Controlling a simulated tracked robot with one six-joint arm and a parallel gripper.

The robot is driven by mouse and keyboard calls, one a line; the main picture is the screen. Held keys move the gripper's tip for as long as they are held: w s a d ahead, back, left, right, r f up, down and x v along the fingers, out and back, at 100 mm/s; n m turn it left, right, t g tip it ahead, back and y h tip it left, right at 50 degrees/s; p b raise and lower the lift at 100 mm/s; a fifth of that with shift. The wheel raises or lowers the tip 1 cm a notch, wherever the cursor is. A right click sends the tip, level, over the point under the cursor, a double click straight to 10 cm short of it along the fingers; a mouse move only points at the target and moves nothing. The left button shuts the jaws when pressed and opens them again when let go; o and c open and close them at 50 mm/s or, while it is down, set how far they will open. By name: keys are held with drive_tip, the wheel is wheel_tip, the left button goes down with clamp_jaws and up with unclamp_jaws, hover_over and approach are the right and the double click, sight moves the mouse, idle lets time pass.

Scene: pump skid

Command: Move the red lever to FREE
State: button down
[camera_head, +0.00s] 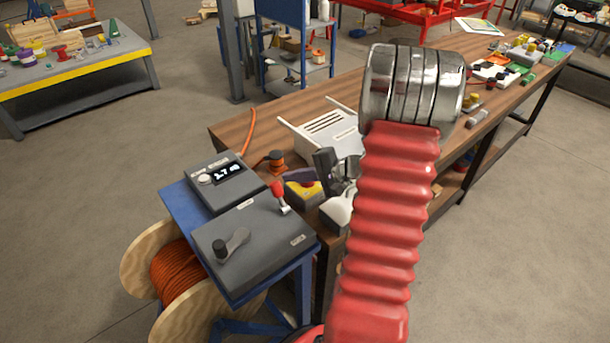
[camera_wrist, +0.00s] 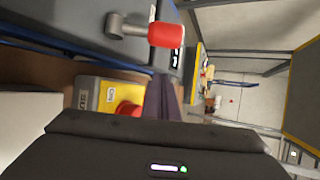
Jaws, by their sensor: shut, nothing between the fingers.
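The red lever (camera_head: 277,190) has a red grip on a metal stem and stands up from the right part of a grey box (camera_head: 265,255). In the wrist view the red grip (camera_wrist: 166,35) is at the top, with its grey stem to the left. Two small pale labels show on the box top, too small to read, so I cannot tell which marks FREE. My gripper (camera_head: 337,172) is dark and shut, with nothing held. In the head view it appears right of the lever, apart from it. My red sleeved arm hides part of the bench.
A dark crank handle (camera_head: 231,244) is on the same box. Behind it is a grey unit with a lit display (camera_head: 227,171). A yellow box with a red button (camera_wrist: 95,97) lies below the lever in the wrist view. A cable reel (camera_head: 143,265) and wooden bench (camera_head: 240,128) are close.

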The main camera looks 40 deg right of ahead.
sight(280, 198)
drive_tip(key=shift+s+a+r, duration=0.15)
drive_tip(key=shift+s+a, duration=0.05)
drive_tip(key=shift+a, duration=0.35)
drive_tip(key=shift+s+a+r, duration=0.15)
drive_tip(key=shift+s+a, duration=0.1)
drive_tip(key=shift+a, duration=0.35)
drive_tip(key=shift+s+a+r, duration=0.15)
drive_tip(key=shift+s+a, duration=0.05)
drive_tip(key=shift+a, duration=0.35)
drive_tip(key=shift+s+a, duration=0.1)
